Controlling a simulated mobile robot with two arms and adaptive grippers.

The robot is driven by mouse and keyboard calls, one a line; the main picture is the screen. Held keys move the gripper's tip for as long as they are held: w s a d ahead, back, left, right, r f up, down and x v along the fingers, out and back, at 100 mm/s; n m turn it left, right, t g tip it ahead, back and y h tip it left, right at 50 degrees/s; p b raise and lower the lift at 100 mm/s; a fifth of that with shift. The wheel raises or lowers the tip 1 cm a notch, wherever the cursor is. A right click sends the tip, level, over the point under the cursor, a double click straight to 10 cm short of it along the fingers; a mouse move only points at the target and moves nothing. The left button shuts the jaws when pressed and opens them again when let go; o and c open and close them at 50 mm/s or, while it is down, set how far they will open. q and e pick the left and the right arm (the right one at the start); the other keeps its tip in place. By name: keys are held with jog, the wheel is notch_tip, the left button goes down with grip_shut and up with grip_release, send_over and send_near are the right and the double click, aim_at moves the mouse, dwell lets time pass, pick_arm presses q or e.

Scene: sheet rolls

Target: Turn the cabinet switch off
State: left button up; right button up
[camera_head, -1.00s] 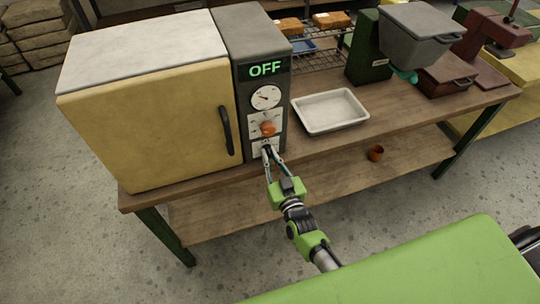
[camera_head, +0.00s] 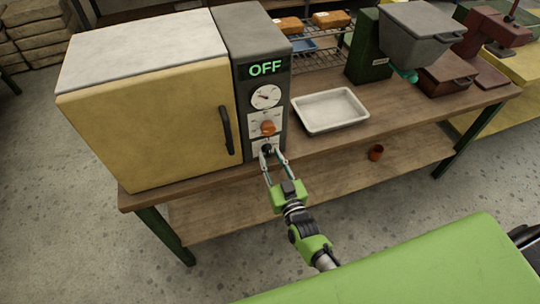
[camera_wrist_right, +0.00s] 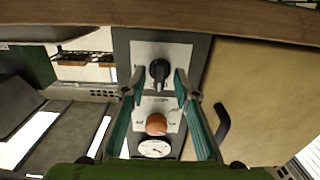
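The cabinet (camera_head: 150,110) has a cream door and a dark grey control panel (camera_head: 280,85). Its display (camera_head: 265,68) reads OFF in green. Under a round dial (camera_head: 266,97) and an orange knob (camera_head: 268,128) sits the black switch (camera_head: 267,148), which also shows in the wrist view (camera_wrist_right: 160,72). My right gripper (camera_head: 273,156) is just in front of the switch. Its fingers are spread apart, one to each side of the switch in the wrist view (camera_wrist_right: 159,88), with visible gaps and nothing held. My left gripper is not in view.
The cabinet stands on a wooden workbench (camera_head: 420,115) with a lower shelf. A white tray (camera_head: 329,108) lies to its right. A black door handle (camera_head: 226,130) is left of the panel. The floor in front is clear.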

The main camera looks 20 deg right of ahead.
jog(key=s, duration=1)
jog(key=shift+s+d, duration=0.15)
jog(key=shift+s, duration=0.2)
jog(key=s+f+n+g+y+b, duration=0.1)
jog(key=s+f+g, duration=0.45)
jog(key=f, duration=0.85)
jog(key=s+f+n+g, duration=0.1)
jog(key=s+f+g, duration=0.2)
jog(key=s+f, duration=0.8)
jog(key=s+d+f+g, duration=0.3)
jog(key=s+f+g, duration=0.1)
jog(key=s+f, duration=0.5)
jog(key=s+d+f+g+h+b, duration=0.1)
jog(key=s+d+f+g, duration=0.2)
jog(key=s+f, duration=0.6)
jog(key=s+g, duration=0.1)
jog(key=s, duration=0.3)
jog(key=shift+f+h, duration=0.15)
jog(key=shift+h, duration=0.15)
jog(key=shift+s+g, duration=0.1)
jog(key=shift+g, duration=0.15)
